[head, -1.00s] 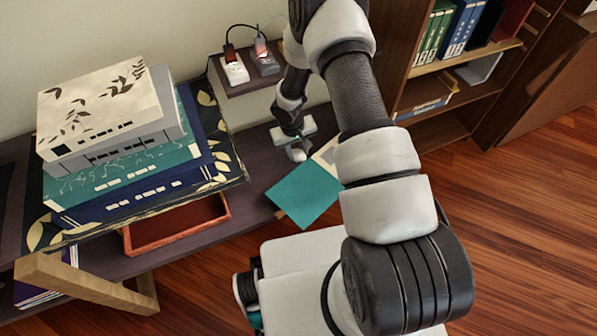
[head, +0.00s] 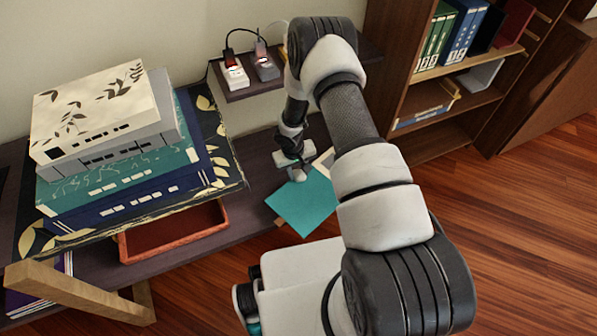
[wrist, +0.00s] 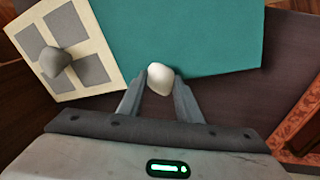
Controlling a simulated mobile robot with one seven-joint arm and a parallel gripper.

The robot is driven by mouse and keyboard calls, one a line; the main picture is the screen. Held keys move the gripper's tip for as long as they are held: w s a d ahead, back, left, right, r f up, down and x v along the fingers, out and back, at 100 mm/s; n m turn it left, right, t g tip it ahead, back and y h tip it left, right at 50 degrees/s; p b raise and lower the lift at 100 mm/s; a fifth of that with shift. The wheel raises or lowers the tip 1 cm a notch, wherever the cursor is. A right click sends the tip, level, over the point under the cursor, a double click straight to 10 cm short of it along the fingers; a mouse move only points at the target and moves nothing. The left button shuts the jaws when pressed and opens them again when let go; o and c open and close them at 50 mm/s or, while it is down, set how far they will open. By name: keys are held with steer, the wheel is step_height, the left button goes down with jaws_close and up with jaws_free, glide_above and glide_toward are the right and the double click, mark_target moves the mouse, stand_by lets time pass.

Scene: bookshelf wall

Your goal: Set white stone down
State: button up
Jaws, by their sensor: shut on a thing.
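The white stone (wrist: 160,79) sits between the fingertips of my gripper (wrist: 160,92) in the wrist view, and the gripper is shut on it. In the wrist view the stone overlaps the near edge of a teal sheet or book (wrist: 180,35); I cannot tell whether it touches it. In the head view my gripper (head: 297,172) is low over the dark bench, at the upper left edge of the teal piece (head: 303,203). The stone shows there only as a small pale spot.
A cream card with grey squares (wrist: 75,45) bears a grey stone (wrist: 55,62), left of the teal piece. A stack of boxes (head: 120,150) and a reddish tray (head: 175,232) stand at the left. A small shelf with plugs (head: 250,82) is behind my arm.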

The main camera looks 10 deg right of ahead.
steer(key=o, duration=1.2)
steer(key=shift+c, duration=0.2)
